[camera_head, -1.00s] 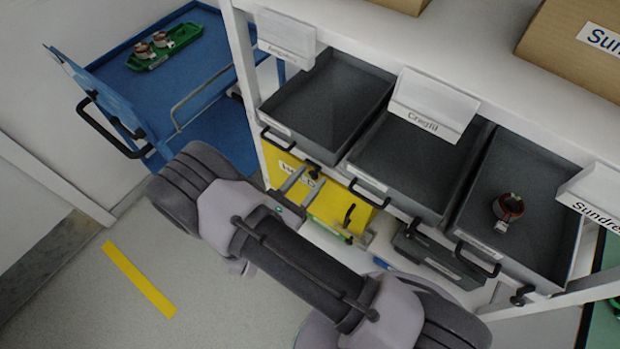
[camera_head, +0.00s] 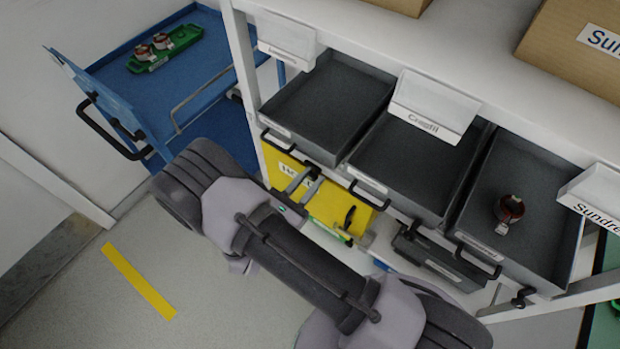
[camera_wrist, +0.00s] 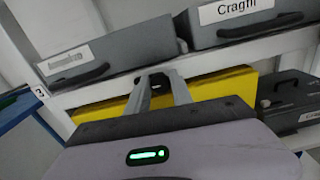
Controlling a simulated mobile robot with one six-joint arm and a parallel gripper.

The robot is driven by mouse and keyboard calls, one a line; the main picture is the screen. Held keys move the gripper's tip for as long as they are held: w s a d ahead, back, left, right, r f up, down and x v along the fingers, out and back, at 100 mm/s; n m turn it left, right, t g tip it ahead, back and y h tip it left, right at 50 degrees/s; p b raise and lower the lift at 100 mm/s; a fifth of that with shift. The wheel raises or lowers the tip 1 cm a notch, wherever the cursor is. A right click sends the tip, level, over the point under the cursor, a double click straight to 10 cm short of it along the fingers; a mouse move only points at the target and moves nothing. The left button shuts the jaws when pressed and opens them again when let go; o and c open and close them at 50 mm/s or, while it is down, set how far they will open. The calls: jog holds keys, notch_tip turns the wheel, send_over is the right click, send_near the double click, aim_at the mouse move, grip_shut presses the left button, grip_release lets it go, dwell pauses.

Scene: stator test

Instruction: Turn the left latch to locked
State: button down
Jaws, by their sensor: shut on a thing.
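A yellow case (camera_head: 285,163) sits under the grey bins, its upper face partly hidden by my gripper. The left latch (camera_head: 314,173) is a small dark piece at my fingertips, mostly covered by them; its angle is hard to read. My gripper (camera_head: 303,184) is shut on it, and in the wrist view its two grey fingers reach to a dark piece (camera_wrist: 158,82) between them, in front of the yellow case (camera_wrist: 205,88).
Grey bins with black handles, such as the Cragfil bin (camera_head: 410,165), hang close above my gripper. A dark case (camera_head: 438,260) lies right of the yellow one. A blue cart (camera_head: 190,80) stands at left. The floor (camera_head: 75,300) at lower left is clear.

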jog(key=m+b, duration=0.1)
jog(key=m, duration=0.3)
jog(key=shift+m, duration=0.4)
jog(key=m+b, duration=0.1)
jog(key=m, duration=0.3)
jog(key=shift+f, duration=0.1)
jog(key=m+b, duration=0.1)
jog(key=m, duration=0.3)
jog(key=shift+s+d+f+m, duration=0.1)
jog(key=shift+m, duration=0.3)
jog(key=shift+m+b, duration=0.95)
jog(key=shift+m, duration=0.85)
jog(key=c, duration=1.2)
grip_release()
